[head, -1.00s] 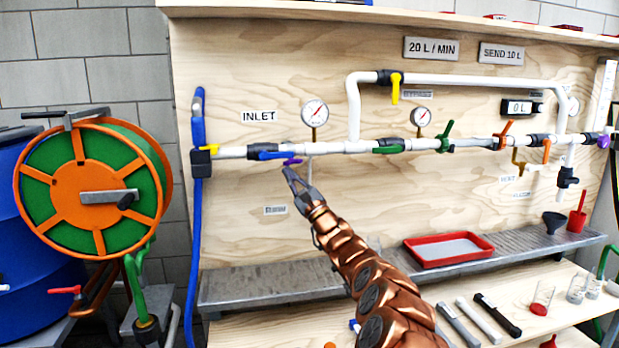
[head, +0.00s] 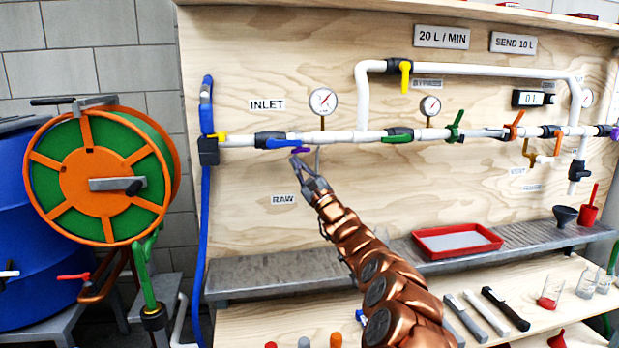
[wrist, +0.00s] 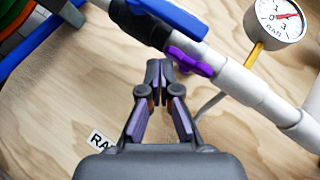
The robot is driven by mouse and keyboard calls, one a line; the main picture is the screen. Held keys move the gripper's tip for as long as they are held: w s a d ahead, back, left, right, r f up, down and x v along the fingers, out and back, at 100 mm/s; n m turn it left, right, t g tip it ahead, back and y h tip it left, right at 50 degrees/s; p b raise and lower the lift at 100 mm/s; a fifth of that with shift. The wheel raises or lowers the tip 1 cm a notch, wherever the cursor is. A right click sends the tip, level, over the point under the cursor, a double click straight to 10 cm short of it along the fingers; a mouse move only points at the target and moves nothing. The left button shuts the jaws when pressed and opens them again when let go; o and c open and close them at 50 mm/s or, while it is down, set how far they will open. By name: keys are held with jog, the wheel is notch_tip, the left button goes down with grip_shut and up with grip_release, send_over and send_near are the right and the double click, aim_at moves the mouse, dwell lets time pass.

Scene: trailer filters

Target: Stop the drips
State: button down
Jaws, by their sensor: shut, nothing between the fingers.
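My gripper (head: 297,160) is shut and empty, just below the white pipe near the INLET label. In the wrist view its fingertips (wrist: 159,68) are close to a small purple handle (wrist: 189,62) on the pipe; I cannot tell if they touch it. The purple handle (head: 301,150) is partly hidden by the fingers in the head view. A blue lever (head: 283,143) lies along the pipe just left of it. Green (head: 396,137), yellow (head: 405,75) and orange (head: 514,124) handles sit on other valves. No drips can be made out.
A round gauge (head: 323,101) stands above the pipe near my gripper. A red tray (head: 420,250) is on the metal shelf (head: 280,272) below. A hose reel (head: 100,185) stands at the left. The board below the pipe is mostly clear.

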jog(key=shift+s+d+f+b, duration=0.95)
jog(key=shift+s+f, duration=2.4)
jog(key=shift+f, duration=1.95)
jog(key=s+a+r+n+g+y+p, duration=0.6)
jog(key=s+a+r+n+g+y, duration=0.2)
jog(key=s+a+r+n+g, duration=0.6)
jog(key=s+a+r+n+g+h+p, duration=0.25)
jog(key=s+g, duration=0.25)
jog(key=s, duration=0.6)
jog(key=s+a+r+n+g+h+p, duration=0.2)
jog(key=s+a+r+n+g+p, duration=0.15)
jog(key=s, duration=0.75)
jog(key=s+d+f+n+g+h+p, duration=0.1)
jog(key=s+d+f+h+p, duration=0.25)
jog(key=s, duration=0.35)
jog(key=s+d+f+n+h+p, duration=0.1)
jog(key=s+d+f+h+p, duration=0.3)
jog(key=s, duration=0.3)
jog(key=s+d+f+m+t+h+p, duration=0.1)
jog(key=s+d+f+h+p, duration=0.1)
jog(key=d, duration=1)
jog(key=s+d+f+m+h+p, duration=0.1)
jog(key=s+d+h+p, duration=0.3)
jog(key=d, duration=0.9)
jog(key=s+f+h, duration=0.1)
jog(key=s+h, duration=0.2)
jog(key=h, duration=0.2)
jog(key=shift+s+f+m+t+p, duration=0.2)
jog(key=shift+m+t+p, duration=0.1)
jog(key=shift+t+p, duration=0.1)
